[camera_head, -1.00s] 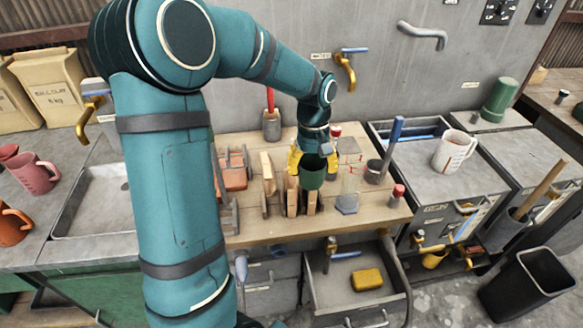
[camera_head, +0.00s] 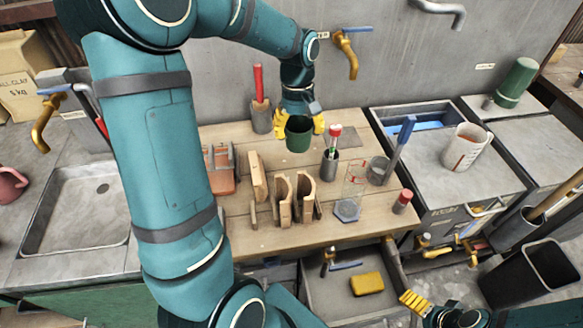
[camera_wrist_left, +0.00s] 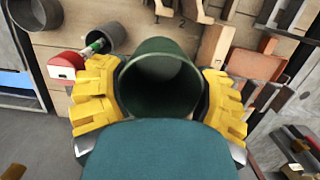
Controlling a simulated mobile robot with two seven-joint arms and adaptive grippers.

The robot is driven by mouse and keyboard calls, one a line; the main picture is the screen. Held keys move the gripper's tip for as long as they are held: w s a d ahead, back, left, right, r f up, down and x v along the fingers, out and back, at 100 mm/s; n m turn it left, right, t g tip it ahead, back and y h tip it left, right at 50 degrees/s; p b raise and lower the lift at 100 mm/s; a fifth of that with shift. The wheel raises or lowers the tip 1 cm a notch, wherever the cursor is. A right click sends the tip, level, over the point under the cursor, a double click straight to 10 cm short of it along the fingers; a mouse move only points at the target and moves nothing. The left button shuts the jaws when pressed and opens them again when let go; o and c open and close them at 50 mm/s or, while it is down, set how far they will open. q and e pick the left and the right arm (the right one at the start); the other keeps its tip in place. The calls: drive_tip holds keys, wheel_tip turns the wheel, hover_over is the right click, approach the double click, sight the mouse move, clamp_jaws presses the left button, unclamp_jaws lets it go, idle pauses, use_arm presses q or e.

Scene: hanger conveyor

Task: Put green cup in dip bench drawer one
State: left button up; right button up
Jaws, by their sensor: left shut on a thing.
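The green cup (camera_head: 298,134) is between the yellow fingers of my left gripper (camera_head: 299,125), above the back part of the wooden bench top. My left gripper is shut on the cup; in the left wrist view the cup (camera_wrist_left: 160,80) sits mouth toward the camera with a finger pad on each side.
Wooden slotted holders (camera_head: 292,198), a glass stand (camera_head: 350,195), a red-capped bottle (camera_head: 402,201) and a dark tube holder (camera_head: 330,160) stand on the bench. A red-handled tool in a pot (camera_head: 260,112) is behind left. A black bin (camera_head: 540,275) is at right.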

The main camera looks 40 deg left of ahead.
use_arm(q)
wheel_tip(320, 180, down, 16)
drive_tip(key=shift+r+b, duration=0.1)
drive_tip(key=shift+b, duration=1.1)
drive_tip(key=o, duration=1.1)
